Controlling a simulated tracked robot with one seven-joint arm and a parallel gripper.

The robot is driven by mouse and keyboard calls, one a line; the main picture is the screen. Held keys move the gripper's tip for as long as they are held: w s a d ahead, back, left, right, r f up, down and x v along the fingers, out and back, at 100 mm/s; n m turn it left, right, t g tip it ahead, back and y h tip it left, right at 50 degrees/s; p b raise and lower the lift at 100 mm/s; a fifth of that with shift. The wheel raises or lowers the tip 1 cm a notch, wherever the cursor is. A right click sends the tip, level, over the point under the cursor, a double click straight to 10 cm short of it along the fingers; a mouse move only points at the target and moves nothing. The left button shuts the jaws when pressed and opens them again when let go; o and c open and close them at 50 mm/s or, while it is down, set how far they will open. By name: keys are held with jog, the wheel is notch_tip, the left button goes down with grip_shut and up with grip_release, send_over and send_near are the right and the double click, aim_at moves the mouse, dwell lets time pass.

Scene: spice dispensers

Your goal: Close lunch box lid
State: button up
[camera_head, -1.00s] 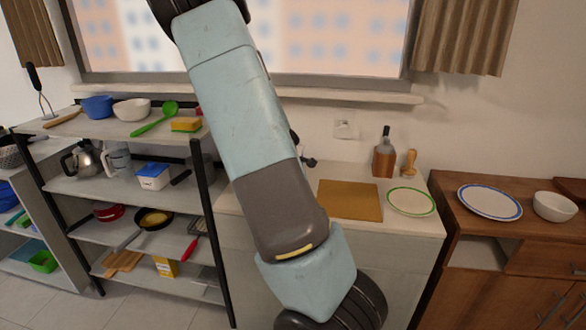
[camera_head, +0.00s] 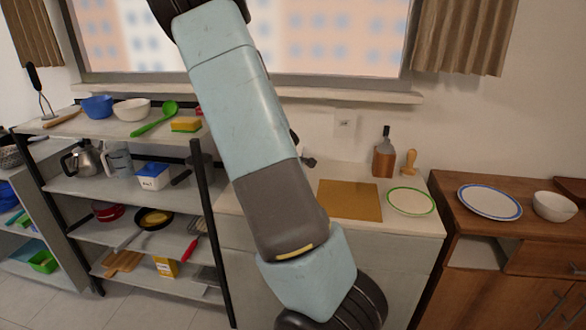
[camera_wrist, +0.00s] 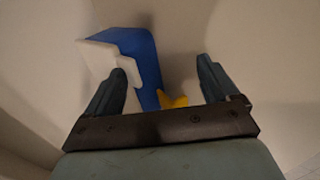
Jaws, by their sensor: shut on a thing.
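My gripper (camera_wrist: 163,66) shows in the wrist view, with its two dark fingers some way apart. A blue and white thing (camera_wrist: 143,55) lies partly between the fingers and passes behind the left one. It may be the lunch box or its lid; I cannot tell which. A small yellow piece (camera_wrist: 173,101) shows low between the fingers. Where the fingers touch the blue and white thing is hard to make out. In the head view my arm crosses the middle, and my gripper is out of sight there.
A shelf rack (camera_head: 70,187) at left holds bowls, a kettle, a white box with a blue top (camera_head: 153,175) and pans. The counter (camera_head: 330,168) bears a board (camera_head: 350,200) and a green-rimmed plate (camera_head: 411,201). A wooden cabinet (camera_head: 480,232) stands at right.

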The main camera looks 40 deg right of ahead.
jog(key=shift+s+a+f, duration=0.2)
jog(key=shift+f, duration=0.1)
jog(key=shift+s+a+r, duration=0.15)
jog(key=shift+a+r, duration=0.1)
jog(key=shift+r, duration=0.2)
jog(key=c, duration=0.5)
jog(key=shift+v, duration=6.2)
jog(key=shift+d+r, duration=0.15)
jog(key=shift+r, duration=0.1)
